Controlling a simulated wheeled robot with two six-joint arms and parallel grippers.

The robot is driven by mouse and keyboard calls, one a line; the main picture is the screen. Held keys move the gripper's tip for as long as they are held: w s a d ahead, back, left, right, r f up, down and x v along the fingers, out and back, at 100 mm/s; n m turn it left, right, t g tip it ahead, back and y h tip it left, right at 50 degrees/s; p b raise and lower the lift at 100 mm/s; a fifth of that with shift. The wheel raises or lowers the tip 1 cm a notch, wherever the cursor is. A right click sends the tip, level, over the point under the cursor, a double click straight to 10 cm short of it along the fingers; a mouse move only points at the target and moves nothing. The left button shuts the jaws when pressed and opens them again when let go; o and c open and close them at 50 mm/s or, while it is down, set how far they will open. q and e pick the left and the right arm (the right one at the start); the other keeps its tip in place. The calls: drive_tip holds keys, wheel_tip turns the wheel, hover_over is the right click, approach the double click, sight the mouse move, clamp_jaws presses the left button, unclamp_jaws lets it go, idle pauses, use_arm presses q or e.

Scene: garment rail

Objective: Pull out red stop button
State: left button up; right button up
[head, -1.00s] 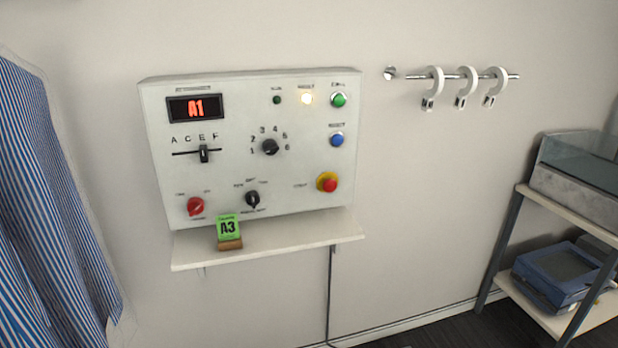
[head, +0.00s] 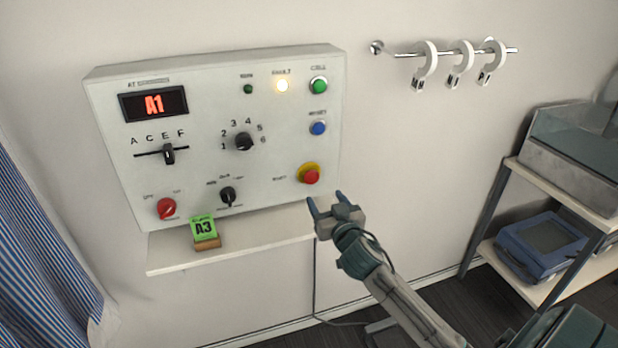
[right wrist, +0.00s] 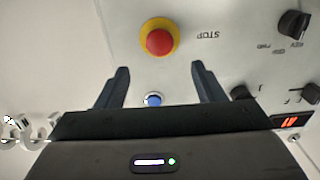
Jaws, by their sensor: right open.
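The red stop button (head: 311,177) sits on a yellow ring at the lower right of the white control panel (head: 275,105). It also shows in the right wrist view (right wrist: 160,41), with STOP lettering upside down beside it. My right gripper (head: 325,199) is open and empty, just below and right of the button in the head view. In the right wrist view its two fingers (right wrist: 158,80) stand apart, with the button beyond their tips and not between them. No contact with the button shows. My left gripper is not in view.
A shelf (head: 170,262) under the panel holds a green A3 card (head: 203,229). The panel carries a lit A1 display (head: 154,104), knobs, a slider and other buttons. A hook rail (head: 440,52) and a rack (head: 512,165) are at right; striped cloth (head: 40,260) hangs at left.

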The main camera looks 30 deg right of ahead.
sight(313, 180)
drive_tip(key=p+x, duration=0.3)
drive_tip(key=x, duration=0.6)
drive_tip(key=shift+w, duration=0.1)
drive_tip(key=shift+f, duration=0.1)
clamp_jaws()
drive_tip(key=shift+s+f+b, duration=0.25)
drive_tip(key=shift+s+b, duration=0.1)
drive_tip(key=shift+s+a, duration=0.15)
drive_tip(key=shift+s, duration=0.25)
drive_tip(key=shift+s+a+r, duration=0.1)
drive_tip(key=shift+r, duration=0.1)
unclamp_jaws()
drive_tip(key=shift+s+r, duration=0.1)
